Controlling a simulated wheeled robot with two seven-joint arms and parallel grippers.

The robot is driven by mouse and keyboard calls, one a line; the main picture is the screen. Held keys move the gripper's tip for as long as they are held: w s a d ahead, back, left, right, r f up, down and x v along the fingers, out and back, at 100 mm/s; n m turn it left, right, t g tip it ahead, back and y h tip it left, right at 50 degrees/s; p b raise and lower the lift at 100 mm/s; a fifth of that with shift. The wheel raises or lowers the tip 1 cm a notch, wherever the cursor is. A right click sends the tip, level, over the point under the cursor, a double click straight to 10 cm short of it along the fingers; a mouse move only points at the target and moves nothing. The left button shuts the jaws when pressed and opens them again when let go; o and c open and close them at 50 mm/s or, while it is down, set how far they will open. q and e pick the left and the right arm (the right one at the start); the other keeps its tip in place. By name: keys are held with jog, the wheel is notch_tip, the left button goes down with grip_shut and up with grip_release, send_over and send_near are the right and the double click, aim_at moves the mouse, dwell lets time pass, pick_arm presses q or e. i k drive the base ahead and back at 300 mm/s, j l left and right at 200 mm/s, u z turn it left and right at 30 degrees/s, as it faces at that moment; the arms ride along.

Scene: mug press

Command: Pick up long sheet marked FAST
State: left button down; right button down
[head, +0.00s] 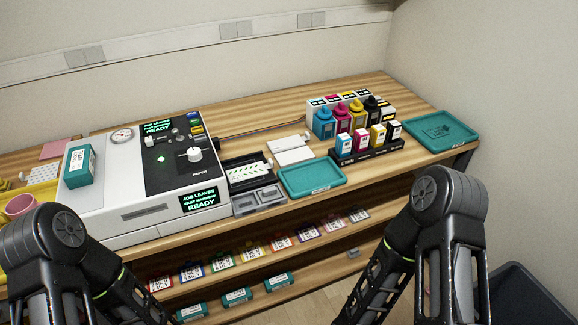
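No marking that reads FAST can be made out at this size. A white sheet with green slanted marks (250,172) lies in a black tray (232,162) just right of the white press machine (115,205); its lettering is too small to read. Plain white sheets or pads (293,152) lie behind the teal tray. My two arms enter at the lower left and lower right, bent downward. Both grippers are below the picture's edge, so their state and anything in them are hidden.
An empty teal tray (312,178) sits right of the black tray, with a grey box (260,199) beside it. Ink bottles (340,118) and cartridges stand further right, then another teal tray (440,131). Colour-edged packets (222,263) line the shelf below. A dark bin (515,295) stands lower right.

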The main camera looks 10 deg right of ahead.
aim_at(254, 170)
jog(key=i+l+z, duration=0.55)
jog(key=z, duration=0.2)
jog(key=i, duration=0.05)
